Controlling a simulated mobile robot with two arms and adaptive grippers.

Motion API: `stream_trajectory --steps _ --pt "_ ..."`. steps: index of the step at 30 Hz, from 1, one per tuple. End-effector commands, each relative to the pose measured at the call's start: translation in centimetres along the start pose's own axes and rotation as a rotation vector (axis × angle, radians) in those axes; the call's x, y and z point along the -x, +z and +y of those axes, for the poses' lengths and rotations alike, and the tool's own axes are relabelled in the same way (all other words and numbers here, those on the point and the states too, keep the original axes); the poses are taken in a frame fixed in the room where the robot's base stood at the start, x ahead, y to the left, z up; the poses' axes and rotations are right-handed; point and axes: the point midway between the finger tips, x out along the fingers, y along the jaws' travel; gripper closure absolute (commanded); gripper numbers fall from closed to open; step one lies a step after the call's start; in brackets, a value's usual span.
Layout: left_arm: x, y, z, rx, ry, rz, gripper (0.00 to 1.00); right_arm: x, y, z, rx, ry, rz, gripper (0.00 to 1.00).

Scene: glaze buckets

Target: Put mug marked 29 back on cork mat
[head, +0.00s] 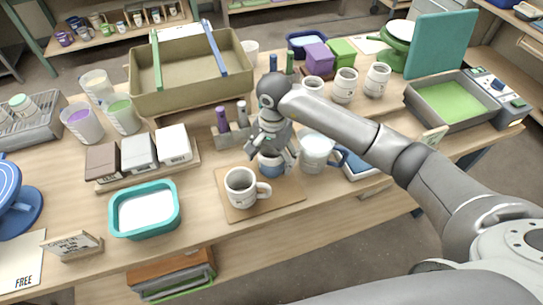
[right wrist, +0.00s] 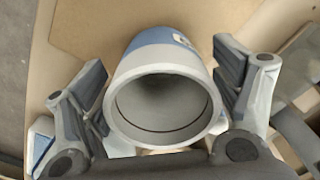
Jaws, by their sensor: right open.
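The cork mat (head: 285,192) lies near the table's front edge. A white mug (head: 240,186) with dark print stands upright on its left part, handle to the right; I cannot read its number. A blue and grey mug (head: 269,163) is at the mat's back part, under my right gripper (head: 273,155). In the right wrist view this mug (right wrist: 165,95) sits between the open fingers (right wrist: 160,75), mouth toward the camera. A pale mark shows on its blue side, not readable. I cannot tell whether the fingers touch it. My left gripper is not in view.
A white jug (head: 316,150) stands close to the right of my gripper. A rack with two bottles (head: 232,135) is behind. A teal tray (head: 145,210) and labelled boxes (head: 139,153) are left. Several white mugs (head: 345,86) stand at the back right.

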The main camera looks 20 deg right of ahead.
Motion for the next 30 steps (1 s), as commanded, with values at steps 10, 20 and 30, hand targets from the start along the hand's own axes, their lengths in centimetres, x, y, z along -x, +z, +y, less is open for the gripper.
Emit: stream_trajectory --steps 10,20,30 --pt "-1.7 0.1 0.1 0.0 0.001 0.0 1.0 6.7 -0.2 -0.1 0.0 -0.006 0.005 0.16" --pt "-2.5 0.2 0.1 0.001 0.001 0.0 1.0 11.6 -0.1 0.0 -0.001 -0.001 0.001 0.16" --pt "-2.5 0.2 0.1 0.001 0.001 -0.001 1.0 12.1 0.0 0.0 -0.001 0.0 -0.001 0.16"
